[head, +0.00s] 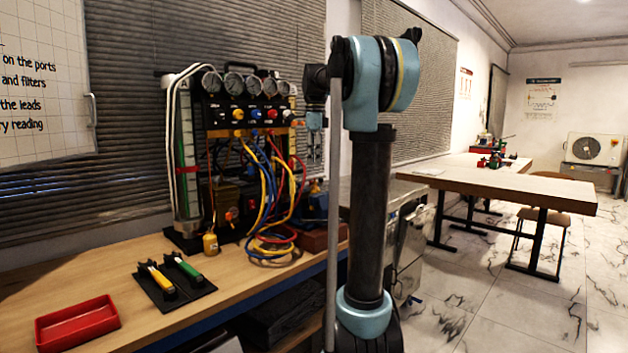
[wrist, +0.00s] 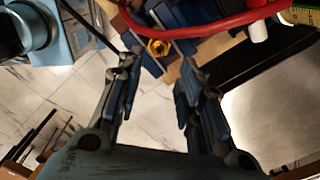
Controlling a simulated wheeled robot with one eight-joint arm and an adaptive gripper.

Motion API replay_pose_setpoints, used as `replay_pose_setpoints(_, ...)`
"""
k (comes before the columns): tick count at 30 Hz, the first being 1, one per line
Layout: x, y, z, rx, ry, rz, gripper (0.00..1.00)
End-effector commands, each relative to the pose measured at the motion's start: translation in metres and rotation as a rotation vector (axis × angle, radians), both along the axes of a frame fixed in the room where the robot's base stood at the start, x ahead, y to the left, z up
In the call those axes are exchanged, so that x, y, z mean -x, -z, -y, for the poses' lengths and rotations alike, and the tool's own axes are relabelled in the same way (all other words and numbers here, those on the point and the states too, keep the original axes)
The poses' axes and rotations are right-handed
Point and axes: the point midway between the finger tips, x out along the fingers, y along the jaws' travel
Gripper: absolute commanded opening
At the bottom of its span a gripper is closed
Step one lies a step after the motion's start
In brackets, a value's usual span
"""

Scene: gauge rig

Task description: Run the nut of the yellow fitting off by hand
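My gripper (wrist: 158,72) is open, with a clear gap between its two fingers and nothing in it. A small yellow ring-like piece (wrist: 158,47) shows just past the fingertips, among blue parts; I cannot tell whether it is the fitting's nut. In the head view my gripper (head: 314,148) hangs pointing down at the right side of the gauge rig (head: 250,110), above a blue device (head: 313,206) on the bench.
Yellow, blue and red hoses (head: 268,245) hang from the rig and coil on the bench. A red hose (wrist: 205,24) crosses above the fingers in the wrist view. A red tray (head: 77,323) and a black holder with tools (head: 172,284) lie at the front left.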

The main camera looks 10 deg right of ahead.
Motion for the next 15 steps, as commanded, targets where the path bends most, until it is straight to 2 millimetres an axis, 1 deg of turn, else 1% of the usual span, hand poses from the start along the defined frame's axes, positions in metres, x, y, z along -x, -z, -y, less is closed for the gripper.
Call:
replay_pose_setpoints(1,0.000,0.009,0.000,0.000,0.000,0.000,0.34)
replay_pose_setpoints(3,0.000,0.022,0.000,0.000,0.000,0.000,0.34)
replay_pose_setpoints(9,0.000,0.052,0.000,0.000,0.000,0.000,0.34)
replay_pose_setpoints(12,0.000,0.063,0.000,0.000,0.000,0.000,0.34)
replay_pose_setpoints(15,0.000,0.069,0.000,0.000,0.000,0.000,0.34)
